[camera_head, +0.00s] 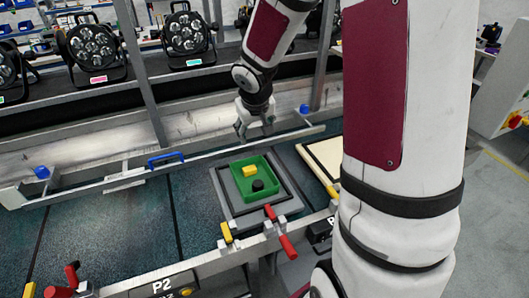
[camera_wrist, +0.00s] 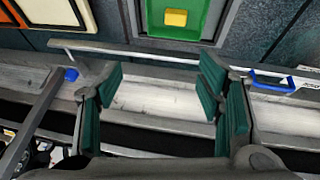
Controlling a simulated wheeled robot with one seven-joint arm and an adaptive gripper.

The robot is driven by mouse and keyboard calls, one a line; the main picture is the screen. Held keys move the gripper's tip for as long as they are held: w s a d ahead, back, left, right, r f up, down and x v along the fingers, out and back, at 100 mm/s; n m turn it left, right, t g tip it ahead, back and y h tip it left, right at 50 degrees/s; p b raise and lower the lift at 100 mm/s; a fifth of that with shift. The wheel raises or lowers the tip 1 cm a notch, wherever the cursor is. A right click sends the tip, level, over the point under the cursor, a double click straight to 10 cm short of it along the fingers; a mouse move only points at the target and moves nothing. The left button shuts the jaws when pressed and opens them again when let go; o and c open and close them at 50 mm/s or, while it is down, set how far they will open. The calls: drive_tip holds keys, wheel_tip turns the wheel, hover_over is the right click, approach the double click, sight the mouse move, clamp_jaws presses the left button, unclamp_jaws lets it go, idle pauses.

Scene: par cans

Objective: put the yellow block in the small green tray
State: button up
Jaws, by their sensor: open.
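The yellow block (camera_head: 249,171) lies inside the small green tray (camera_head: 238,191), toward its far side. The tray sits on a grey square plate on the bench. In the wrist view the yellow block (camera_wrist: 176,18) also rests on the tray's floor, with the green rim (camera_wrist: 150,22) around it. My gripper (camera_head: 256,132) is beyond the tray, above the metal rail at the back of the bench, apart from the block. In the wrist view its green-padded fingers (camera_wrist: 163,100) are spread with nothing between them.
A black round knob-like object (camera_head: 258,185) is also in the tray. Red and yellow toggle clamps (camera_head: 283,240) stand at the front edge. A metal rail with a blue handle (camera_head: 166,159) runs behind the tray. Several par cans (camera_head: 187,34) stand on the shelf beyond.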

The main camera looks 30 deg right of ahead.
drive_tip(key=s+a+r, duration=0.6)
drive_tip(key=s+r, duration=0.6)
drive_tip(key=r, duration=0.1)
drive_tip(key=s+a+r+n+y, duration=0.1)
drive_tip(key=s+a+r+y, duration=0.1)
drive_tip(key=s+a, duration=0.6)
drive_tip(key=s+r, duration=0.1)
drive_tip(key=s, duration=0.4)
drive_tip(key=shift+s+n+t+y, duration=0.25)
drive_tip(key=shift+n+t+y, duration=0.05)
drive_tip(key=shift+n, duration=0.1)
drive_tip(key=shift+d+r, duration=0.1)
